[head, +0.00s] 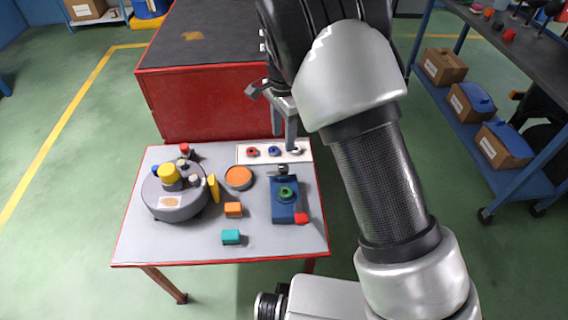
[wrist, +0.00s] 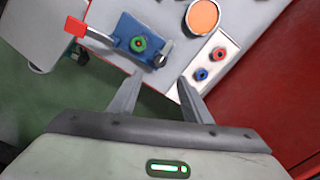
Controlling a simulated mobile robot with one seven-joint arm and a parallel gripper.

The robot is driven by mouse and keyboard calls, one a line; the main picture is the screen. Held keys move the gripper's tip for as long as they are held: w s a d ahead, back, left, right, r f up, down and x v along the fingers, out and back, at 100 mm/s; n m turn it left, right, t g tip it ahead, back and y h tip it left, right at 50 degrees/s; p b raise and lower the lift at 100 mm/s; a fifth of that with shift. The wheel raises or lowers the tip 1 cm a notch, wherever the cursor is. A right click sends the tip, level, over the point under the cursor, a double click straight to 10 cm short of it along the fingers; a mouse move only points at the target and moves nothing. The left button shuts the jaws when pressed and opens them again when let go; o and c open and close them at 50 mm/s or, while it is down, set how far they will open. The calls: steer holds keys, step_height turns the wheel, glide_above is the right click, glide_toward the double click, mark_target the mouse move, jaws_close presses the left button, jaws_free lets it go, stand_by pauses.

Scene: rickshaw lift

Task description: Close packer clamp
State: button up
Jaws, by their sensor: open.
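The packer clamp (head: 287,206) is a blue block on the right part of the small grey table. A green ring sits on its top, and a dark grey fitting stands at its far end. Its lever ends in a red handle (head: 302,218) at the near right corner. In the wrist view the clamp (wrist: 126,32) is at upper left, with the red handle (wrist: 75,27) sticking out past the block on a grey bar. My gripper (head: 285,140) is open and empty above the table's far right part. In the wrist view its fingertips (wrist: 159,78) are apart, short of the clamp.
A white strip (head: 243,154) with red, blue and pale rings lies behind the clamp. An orange disc (head: 238,177), an orange block (head: 233,209), a teal block (head: 231,237) and a round grey machine (head: 176,205) are left. A red cabinet (head: 205,105) stands behind.

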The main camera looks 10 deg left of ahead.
mark_target(284, 166)
step_height(284, 166, down, 12)
steer(key=b, duration=0.2)
steer(key=shift+f+b, duration=0.1)
steer(key=shift+b, duration=0.2)
steer(key=c, duration=1.1)
